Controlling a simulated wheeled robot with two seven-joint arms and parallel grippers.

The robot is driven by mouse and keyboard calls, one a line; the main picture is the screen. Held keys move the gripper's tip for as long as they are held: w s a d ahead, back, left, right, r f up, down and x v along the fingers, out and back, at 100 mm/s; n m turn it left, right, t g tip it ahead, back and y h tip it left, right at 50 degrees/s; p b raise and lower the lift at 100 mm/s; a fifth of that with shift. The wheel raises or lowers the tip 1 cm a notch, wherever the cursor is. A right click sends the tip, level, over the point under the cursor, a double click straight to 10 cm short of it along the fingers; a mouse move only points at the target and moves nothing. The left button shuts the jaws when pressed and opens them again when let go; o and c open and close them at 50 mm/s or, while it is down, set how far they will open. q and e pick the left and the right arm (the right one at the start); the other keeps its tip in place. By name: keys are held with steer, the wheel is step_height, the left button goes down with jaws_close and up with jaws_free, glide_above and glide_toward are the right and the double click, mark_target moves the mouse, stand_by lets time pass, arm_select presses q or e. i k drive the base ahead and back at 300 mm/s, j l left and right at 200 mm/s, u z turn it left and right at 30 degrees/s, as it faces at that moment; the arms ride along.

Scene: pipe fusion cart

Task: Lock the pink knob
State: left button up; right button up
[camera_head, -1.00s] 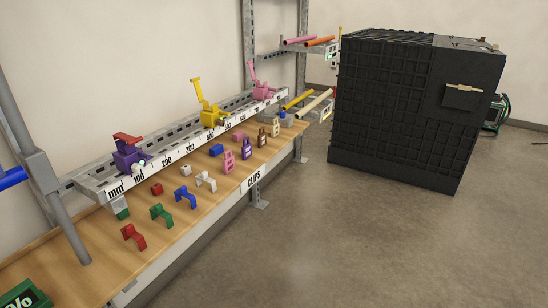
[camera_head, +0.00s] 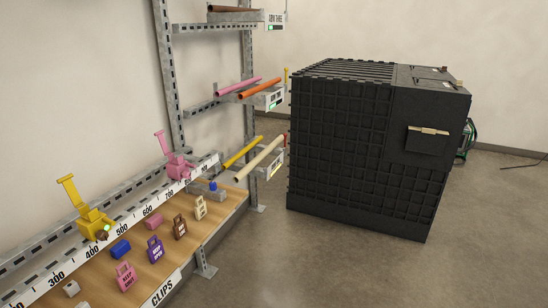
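A pink clamp (camera_head: 178,166) with a raised pink lever knob (camera_head: 161,143) sits at the far end of the ruler rail (camera_head: 130,218), near the 700 mark. Its lever stands up and leans to the left. A pink padlock-shaped tag (camera_head: 125,276) and a small pink block (camera_head: 153,221) lie on the wooden shelf. Neither of my grippers shows in this view.
A yellow clamp (camera_head: 94,225) with a raised lever stands nearer on the rail. Purple (camera_head: 156,249), brown (camera_head: 180,227) and cream tags stand on the wooden shelf. Pipes lie on racks behind. A large black crate (camera_head: 340,150) stands right. The floor (camera_head: 330,265) in front is clear.

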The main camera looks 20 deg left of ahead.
mark_target(186, 175)
steer(key=i+l, duration=0.1)
steer(key=i, duration=0.4)
steer(key=i+u, duration=0.1)
steer(key=i, duration=0.35)
steer(key=i+l+u, duration=0.1)
steer(key=i, duration=0.4)
steer(key=l, duration=0.1)
